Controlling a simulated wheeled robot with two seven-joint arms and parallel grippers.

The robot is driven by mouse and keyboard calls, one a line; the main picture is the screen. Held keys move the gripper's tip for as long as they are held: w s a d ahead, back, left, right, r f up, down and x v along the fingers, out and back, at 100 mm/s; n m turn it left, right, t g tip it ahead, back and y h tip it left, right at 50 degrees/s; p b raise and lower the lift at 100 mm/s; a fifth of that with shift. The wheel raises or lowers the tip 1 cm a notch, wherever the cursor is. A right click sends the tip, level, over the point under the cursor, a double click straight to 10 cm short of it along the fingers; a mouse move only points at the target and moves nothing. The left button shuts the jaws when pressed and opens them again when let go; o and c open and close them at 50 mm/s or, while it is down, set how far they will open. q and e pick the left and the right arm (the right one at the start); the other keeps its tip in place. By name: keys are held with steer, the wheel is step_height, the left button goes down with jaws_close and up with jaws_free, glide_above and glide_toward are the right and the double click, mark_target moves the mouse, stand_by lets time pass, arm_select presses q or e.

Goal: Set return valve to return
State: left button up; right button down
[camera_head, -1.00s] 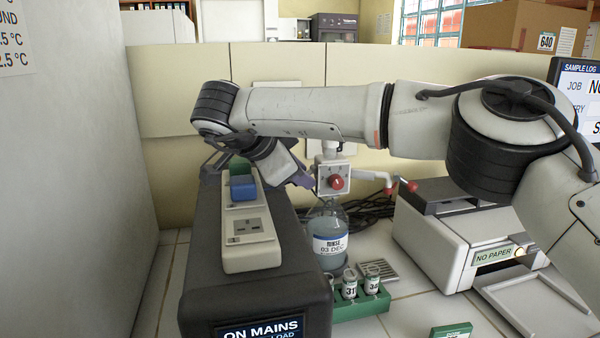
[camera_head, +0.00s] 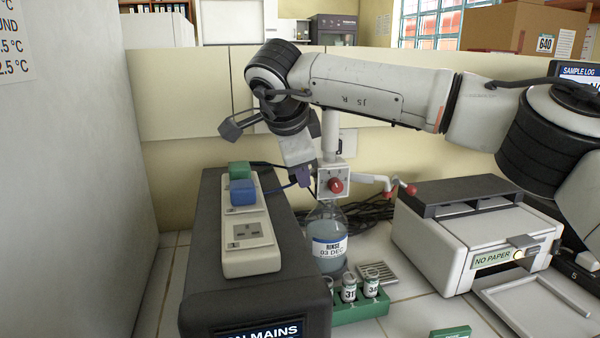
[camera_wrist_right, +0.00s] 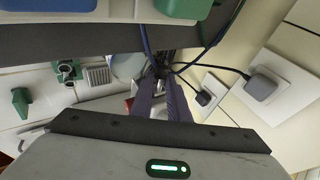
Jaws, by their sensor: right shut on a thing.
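The valve (camera_head: 333,178) is a small white box with a red round knob (camera_head: 336,185) on its front, mounted above a bottle of blue liquid. A white arm with a red tip (camera_head: 410,189) sticks out to its right. My right gripper (camera_head: 304,180) reaches down at the left side of the valve box. In the right wrist view, the purple fingers of the gripper (camera_wrist_right: 161,100) are close together with a pale part between them. What they hold is mostly hidden; it seems to be part of the valve. The red knob shows beside the left finger. My left gripper is out of view.
A power strip with a green plug (camera_head: 239,168) and a blue plug (camera_head: 242,192) lies on a dark box (camera_head: 200,270) left of the valve. The rinse bottle (camera_head: 328,240), a green vial rack (camera_head: 362,308) and a printer (camera_head: 470,235) stand near. Cables hang behind.

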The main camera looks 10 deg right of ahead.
steer(key=shift+d+r+m+y, duration=0.15)
steer(key=shift+r+m+y, duration=0.2)
steer(key=shift+y, duration=0.65)
steer(key=c, duration=2)
jaws_free()
steer(key=v, duration=1)
steer(key=shift+r+b, duration=0.2)
steer(key=shift+b, duration=0.1)
